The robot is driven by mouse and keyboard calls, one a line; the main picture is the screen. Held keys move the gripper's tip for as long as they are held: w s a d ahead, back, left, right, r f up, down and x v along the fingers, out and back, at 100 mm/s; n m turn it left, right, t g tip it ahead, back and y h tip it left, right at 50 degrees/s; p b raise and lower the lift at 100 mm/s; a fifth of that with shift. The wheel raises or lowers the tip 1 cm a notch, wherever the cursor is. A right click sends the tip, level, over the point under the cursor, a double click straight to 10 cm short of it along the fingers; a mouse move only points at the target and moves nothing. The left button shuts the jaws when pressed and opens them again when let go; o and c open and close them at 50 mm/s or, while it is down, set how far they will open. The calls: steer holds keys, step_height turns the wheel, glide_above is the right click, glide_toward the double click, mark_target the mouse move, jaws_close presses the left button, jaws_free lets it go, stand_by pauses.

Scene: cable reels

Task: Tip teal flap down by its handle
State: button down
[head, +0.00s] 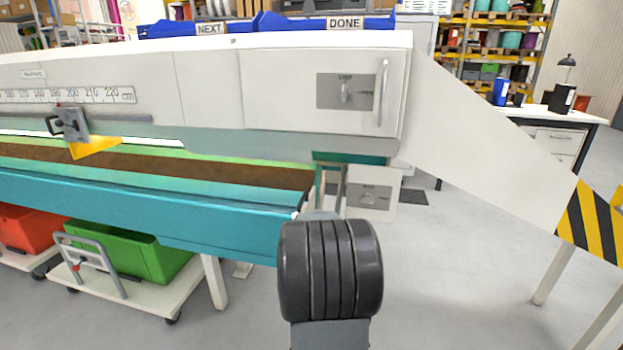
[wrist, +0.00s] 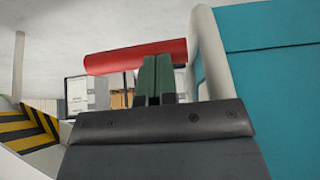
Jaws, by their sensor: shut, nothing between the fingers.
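A long teal panel (head: 150,208), which looks like the teal flap, runs along the front of the white machine in the head view. In the wrist view a teal surface (wrist: 275,85) fills the right side, beside a pale rounded post (wrist: 207,50). A red bar (wrist: 125,56), probably the handle, lies across the upper middle. My gripper (wrist: 157,62) is shut and empty; its dark green fingers overlap the red bar's right part in the picture. I cannot tell whether they touch it. In the head view my own arm hides the gripper and the red bar.
The white machine housing (head: 290,85) has a control plate and a door handle. Below the panel, a green crate (head: 125,250) sits on a white trolley. A striped yellow-black guard (head: 590,220) slopes down at right. Grey floor (head: 450,270) is open right of my arm.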

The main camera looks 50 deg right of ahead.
steer(key=shift+b+x, duration=0.55)
steer(key=shift+x, duration=0.55)
steer(key=shift+s+a+f, duration=0.1)
steer(key=shift+f, duration=0.05)
steer(key=shift+r+p, duration=0.45)
steer(key=shift+r, duration=0.2)
steer(key=s+a+f+p+v, duration=0.1)
steer(key=p+v, duration=0.4)
steer(key=v, duration=0.7)
steer(key=shift+a+r, duration=0.2)
steer(key=shift+a, duration=0.45)
steer(key=shift+s, duration=0.1)
